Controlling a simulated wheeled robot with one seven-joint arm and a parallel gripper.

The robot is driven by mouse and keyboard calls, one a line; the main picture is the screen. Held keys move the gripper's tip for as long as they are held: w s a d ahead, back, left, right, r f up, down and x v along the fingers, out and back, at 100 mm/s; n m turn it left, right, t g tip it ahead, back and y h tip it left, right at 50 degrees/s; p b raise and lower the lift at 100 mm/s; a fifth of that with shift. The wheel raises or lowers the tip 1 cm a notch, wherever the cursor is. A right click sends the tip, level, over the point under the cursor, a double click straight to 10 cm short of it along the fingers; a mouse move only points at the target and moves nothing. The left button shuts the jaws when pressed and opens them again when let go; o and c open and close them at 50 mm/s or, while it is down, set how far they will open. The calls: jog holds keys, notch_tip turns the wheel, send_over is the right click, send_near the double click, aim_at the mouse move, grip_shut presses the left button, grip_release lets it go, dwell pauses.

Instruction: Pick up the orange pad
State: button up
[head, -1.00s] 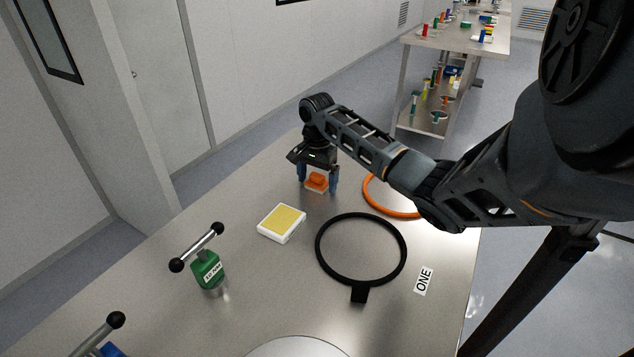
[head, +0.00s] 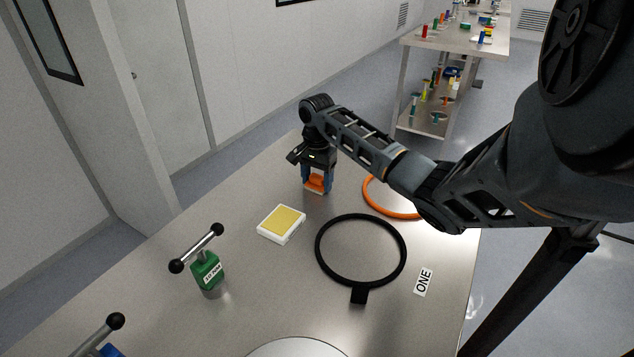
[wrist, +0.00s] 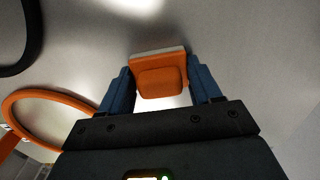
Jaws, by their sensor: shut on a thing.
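The orange pad (head: 316,184) is a small block with a raised orange grip and a pale layer on its underside. It is at the far part of the steel table. My gripper (head: 317,186) points down over it, with its blue fingers on either side, shut on the pad. In the wrist view the pad (wrist: 160,75) lies between the two blue fingers (wrist: 163,90). I cannot tell whether its underside touches the table.
A white tray with a yellow pad (head: 281,223), a black ring (head: 361,282), an orange ring (head: 392,212) and a green T-handled tool (head: 207,270) lie on the table (head: 250,320). A "ONE" label (head: 423,282) is near the right edge.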

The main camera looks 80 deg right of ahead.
aim_at(316, 175)
jog(key=shift+r, duration=0.1)
jog(key=shift+r, duration=0.6)
notch_tip(316, 175, up, 3)
jog(key=shift+w+f, duration=0.1)
jog(key=s+d+r+p, duration=0.1)
jog(key=s+d+r, duration=0.2)
jog(key=s+r, duration=0.4)
jog(key=s, duration=0.4)
jog(key=shift+d, duration=0.4)
jog(key=shift+s+f, duration=0.1)
jog(key=o, duration=0.5)
jog(key=shift+c, duration=0.2)
jog(key=c, duration=0.3)
jog(key=shift+s, duration=0.1)
jog(key=shift+c, duration=0.2)
